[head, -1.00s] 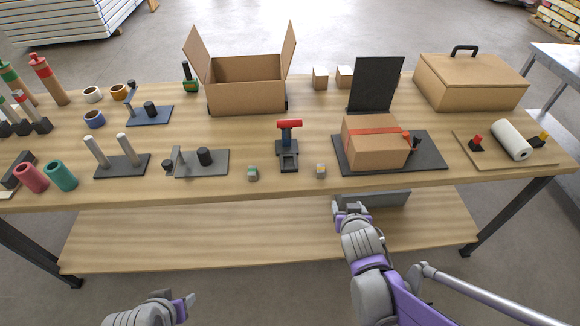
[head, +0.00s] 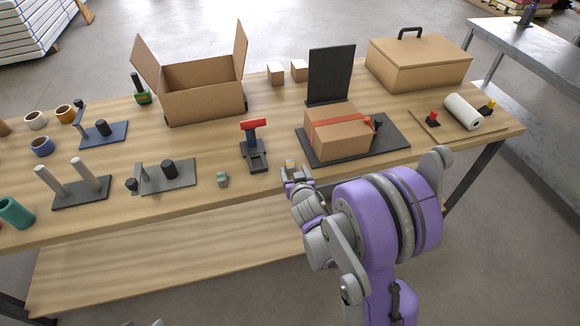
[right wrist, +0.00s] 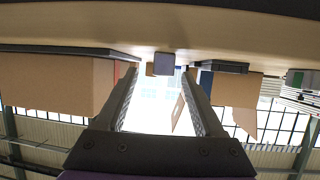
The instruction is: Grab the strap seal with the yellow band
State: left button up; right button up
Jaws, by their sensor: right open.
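A small grey strap seal with an orange-yellow patch (head: 291,163) stands near the table's front edge, partly hidden by my right gripper (head: 290,176). In the right wrist view, which is upside down, a small block that appears to be this seal (right wrist: 164,63) sits ahead, between the open fingers (right wrist: 164,88) and apart from them. Its band colour does not show there. A second small seal with a green patch (head: 222,179) stands further left. My right gripper is open and empty. Only a sliver of my left gripper (head: 157,323) shows at the bottom edge.
A red-topped stand (head: 254,145) is behind and left of the seal. A strapped carton (head: 337,142) on a dark plate (head: 395,133) is close on the right. An open carton (head: 203,92) stands behind. The tabletop between the two seals is mostly clear.

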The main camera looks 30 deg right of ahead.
aim_at(291, 168)
jog(key=x, duration=0.4)
jog(key=shift+w+a, duration=0.1)
jog(key=shift+w, duration=0.05)
jog(key=shift+c, duration=0.3)
grip_shut()
